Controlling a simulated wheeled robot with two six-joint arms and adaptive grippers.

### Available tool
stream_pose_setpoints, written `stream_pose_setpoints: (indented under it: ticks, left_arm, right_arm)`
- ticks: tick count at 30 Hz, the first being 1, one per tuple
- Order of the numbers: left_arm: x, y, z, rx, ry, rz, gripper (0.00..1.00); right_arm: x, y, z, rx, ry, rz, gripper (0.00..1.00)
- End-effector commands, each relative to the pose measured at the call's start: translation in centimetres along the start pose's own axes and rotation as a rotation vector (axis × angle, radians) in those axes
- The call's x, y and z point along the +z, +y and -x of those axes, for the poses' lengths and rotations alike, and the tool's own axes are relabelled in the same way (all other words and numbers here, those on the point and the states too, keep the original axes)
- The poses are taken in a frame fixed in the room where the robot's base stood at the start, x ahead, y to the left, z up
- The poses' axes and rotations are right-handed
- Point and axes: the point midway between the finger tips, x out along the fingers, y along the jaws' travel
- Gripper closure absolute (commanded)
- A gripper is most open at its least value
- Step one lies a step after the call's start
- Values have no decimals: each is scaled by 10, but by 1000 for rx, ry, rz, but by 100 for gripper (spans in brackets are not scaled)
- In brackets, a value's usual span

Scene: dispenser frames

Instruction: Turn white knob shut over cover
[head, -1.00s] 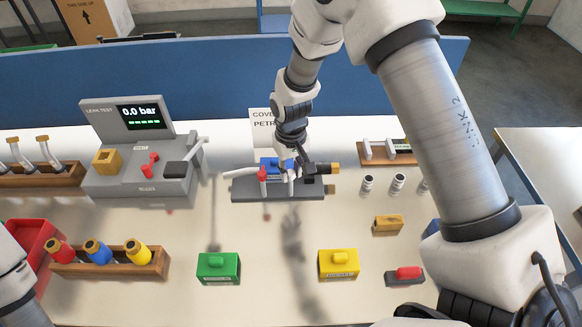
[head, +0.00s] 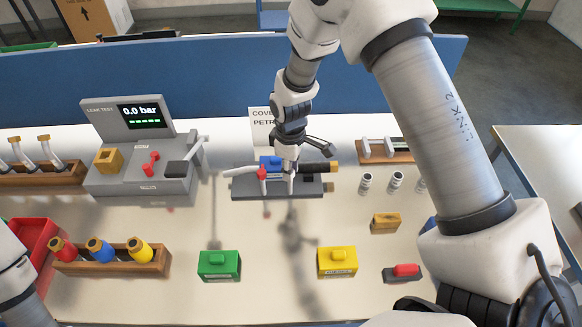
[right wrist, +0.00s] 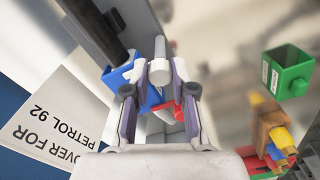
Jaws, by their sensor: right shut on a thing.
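The dispenser frame (head: 245,191) is a grey base near the back middle of the bench, with a blue cover (head: 270,161), a red part (head: 262,173) and a dark cylinder to the right. My right gripper (head: 290,186) reaches down onto it from above. In the right wrist view, my right gripper (right wrist: 160,95) is shut on the white knob (right wrist: 159,70), a pale upright cylinder between its fingers. The blue cover (right wrist: 122,76) is just beside the fingers there. The gripper hides part of the knob and cover. My left gripper is out of view.
A sign (head: 260,122) stands behind the frame. The leak tester (head: 140,180), reading 0.0 bar, is to the left. Several metal cups stand to the right. The bench just in front of the frame is clear.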

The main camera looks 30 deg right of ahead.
Motion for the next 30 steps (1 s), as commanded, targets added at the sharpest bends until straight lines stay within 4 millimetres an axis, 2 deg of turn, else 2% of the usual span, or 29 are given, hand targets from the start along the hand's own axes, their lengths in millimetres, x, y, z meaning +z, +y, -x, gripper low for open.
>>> stream_pose_setpoints:
  ticks: [16,17,18,26,30]
  left_arm:
    - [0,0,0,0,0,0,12]
    - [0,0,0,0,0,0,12]
    - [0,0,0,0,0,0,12]
    - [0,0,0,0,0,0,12]
    - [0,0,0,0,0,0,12]
  right_arm:
    - [2,-2,-3,-5,-6,29,100]
    - [2,-2,-3,-5,-6,29,64]
    - [2,-2,-3,-4,-5,29,50]
    - [1,-1,-1,-2,-2,28,50]
    - [0,0,8,0,0,28,50]
